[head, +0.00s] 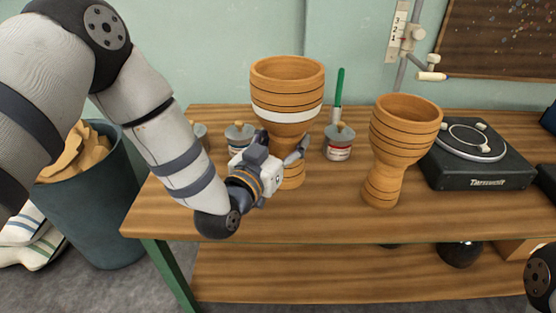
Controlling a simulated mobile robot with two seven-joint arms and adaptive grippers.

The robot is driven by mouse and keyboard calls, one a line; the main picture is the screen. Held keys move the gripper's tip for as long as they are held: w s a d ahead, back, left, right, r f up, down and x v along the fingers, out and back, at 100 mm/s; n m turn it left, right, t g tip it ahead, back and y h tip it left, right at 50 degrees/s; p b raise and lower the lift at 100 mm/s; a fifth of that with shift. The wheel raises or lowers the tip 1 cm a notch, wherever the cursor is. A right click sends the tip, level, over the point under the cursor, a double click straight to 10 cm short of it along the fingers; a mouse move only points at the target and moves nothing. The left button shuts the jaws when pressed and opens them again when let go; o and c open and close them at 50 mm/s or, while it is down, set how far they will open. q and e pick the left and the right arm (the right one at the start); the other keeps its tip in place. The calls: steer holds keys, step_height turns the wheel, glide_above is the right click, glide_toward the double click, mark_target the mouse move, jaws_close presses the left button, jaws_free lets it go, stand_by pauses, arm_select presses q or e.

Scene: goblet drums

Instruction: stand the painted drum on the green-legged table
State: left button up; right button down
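A wooden goblet drum with a painted white band (287,112) is upright over the back middle of the green-legged table (300,222). I cannot tell whether its foot touches the top. My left gripper (281,146) is at the drum's narrow waist, its fingers spread to either side and overlapping it in the picture. The gripper hides part of the waist and foot, so whether the fingers press on it is unclear. A second goblet drum (402,130), plain wood with dark rings, stands upright to the right. My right gripper is out of view.
Small lidded tins (339,142) and a green-handled brush (339,92) stand close behind the banded drum. A black turntable (478,155) is at the right. A dark bin (90,220) stands on the floor at the left. The front left tabletop is clear.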

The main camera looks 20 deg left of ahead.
arm_select(q)
steer(key=a+f, duration=0.1)
steer(key=w+a+f, duration=0.1)
steer(key=f, duration=0.1)
steer(key=shift+w+a+f, duration=0.1)
steer(key=shift+a+f, duration=0.1)
steer(key=shift+f, duration=0.05)
steer(key=shift+w+a+f+b, duration=0.15)
steer(key=shift+f+b, duration=0.15)
steer(key=shift+f, duration=0.6)
steer(key=shift+s+a+f+b, duration=0.1)
steer(key=shift+f+b, duration=0.15)
steer(key=shift+f, duration=0.6)
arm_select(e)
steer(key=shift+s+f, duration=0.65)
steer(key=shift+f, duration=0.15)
arm_select(q)
steer(key=shift+f, duration=0.2)
steer(key=o, duration=1.7)
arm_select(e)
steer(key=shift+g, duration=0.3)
